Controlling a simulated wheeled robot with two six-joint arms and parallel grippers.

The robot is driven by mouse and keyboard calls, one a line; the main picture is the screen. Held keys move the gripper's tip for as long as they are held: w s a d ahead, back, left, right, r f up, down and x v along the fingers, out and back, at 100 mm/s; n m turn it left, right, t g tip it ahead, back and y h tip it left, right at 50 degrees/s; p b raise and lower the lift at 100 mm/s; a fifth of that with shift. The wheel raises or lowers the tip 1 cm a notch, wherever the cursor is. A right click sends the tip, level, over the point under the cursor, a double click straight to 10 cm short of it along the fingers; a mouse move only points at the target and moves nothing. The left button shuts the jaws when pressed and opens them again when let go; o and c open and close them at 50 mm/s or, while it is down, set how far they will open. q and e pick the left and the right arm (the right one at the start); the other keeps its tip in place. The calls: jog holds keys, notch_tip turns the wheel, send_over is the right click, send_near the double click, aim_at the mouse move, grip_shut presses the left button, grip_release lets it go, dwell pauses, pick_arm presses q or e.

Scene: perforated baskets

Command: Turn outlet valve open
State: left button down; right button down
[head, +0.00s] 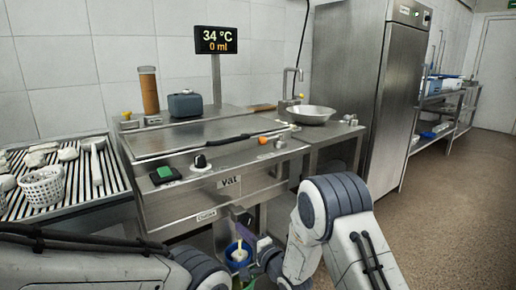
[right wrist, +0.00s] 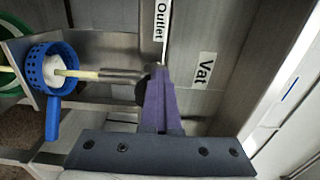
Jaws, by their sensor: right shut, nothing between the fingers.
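The vat (head: 215,195) is a steel tank on a bench, with a "Vat" label that also shows in the right wrist view (right wrist: 203,72). An "Outlet" label (right wrist: 160,20) sits by a short metal outlet pipe (right wrist: 115,75). A dark part, perhaps the valve, shows beside the pipe, mostly hidden by my fingers. A pale yellow stream (right wrist: 85,74) runs from the pipe into a blue strainer (right wrist: 42,70) holding white stuff. My right gripper (head: 238,214) is shut and empty, its purple fingers (right wrist: 157,72) against or very near the outlet. My left gripper is out of view; only its arm shows.
A green bucket (right wrist: 8,55) is under the strainer. A display (head: 216,40) reads 34 °C and 0 ml. A slatted draining table (head: 110,180) with a white basket (head: 44,187) stands left. A metal bowl (head: 311,115) and steel cabinet (head: 382,90) stand right. Open floor lies right.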

jog(key=shift+w+d+f, duration=0.15)
jog(key=shift+d+f, duration=0.1)
jog(key=shift+f, duration=0.3)
jog(key=shift+a, duration=0.1)
jog(key=v, duration=0.6)
jog(key=shift+s+a, duration=0.3)
jog(key=shift+a, duration=0.05)
jog(key=shift+a, duration=0.1)
